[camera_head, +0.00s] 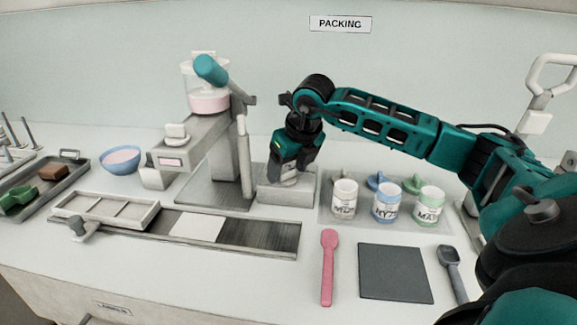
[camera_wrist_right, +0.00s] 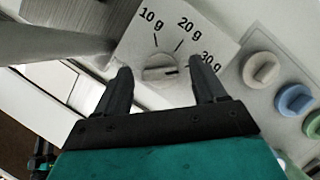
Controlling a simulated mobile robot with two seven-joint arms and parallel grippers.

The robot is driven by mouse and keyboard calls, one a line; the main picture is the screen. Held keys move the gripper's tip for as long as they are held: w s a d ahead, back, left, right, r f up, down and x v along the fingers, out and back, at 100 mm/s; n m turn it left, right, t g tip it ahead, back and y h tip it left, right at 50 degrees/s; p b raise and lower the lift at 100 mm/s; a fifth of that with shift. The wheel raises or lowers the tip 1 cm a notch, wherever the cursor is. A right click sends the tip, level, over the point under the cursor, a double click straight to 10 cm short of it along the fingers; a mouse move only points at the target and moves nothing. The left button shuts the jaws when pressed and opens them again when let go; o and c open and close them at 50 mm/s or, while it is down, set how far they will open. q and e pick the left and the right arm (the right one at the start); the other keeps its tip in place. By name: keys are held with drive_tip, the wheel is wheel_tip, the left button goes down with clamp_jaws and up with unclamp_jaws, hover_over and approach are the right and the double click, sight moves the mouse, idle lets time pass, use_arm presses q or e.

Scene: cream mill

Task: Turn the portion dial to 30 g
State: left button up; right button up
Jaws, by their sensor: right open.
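The portion dial (camera_wrist_right: 160,74) is a pale round knob on a white box, seen from above in the right wrist view. Labels 10 g, 20 g and 30 g (camera_wrist_right: 210,62) run around it. The dial's dark mark points right, roughly towards the 30 g side; the 30 g tick is hidden by a finger. My right gripper (camera_wrist_right: 161,70) is open, its fingers on either side of the dial; I cannot tell whether they touch it. In the head view my right gripper (camera_head: 288,177) points down over the dial box (camera_head: 286,196) and hides the dial. My left gripper is not in view.
The mill (camera_head: 207,100) with its teal handle stands left of the dial box. Three jars (camera_head: 387,203) stand close on the right. A pink spoon (camera_head: 328,268), dark mat (camera_head: 395,273) and dark scoop (camera_head: 452,274) lie in front. A long tray track (camera_head: 255,235) lies front left.

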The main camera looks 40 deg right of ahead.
drive_tip(key=v, duration=1.3)
drive_tip(key=shift+w, duration=0.1)
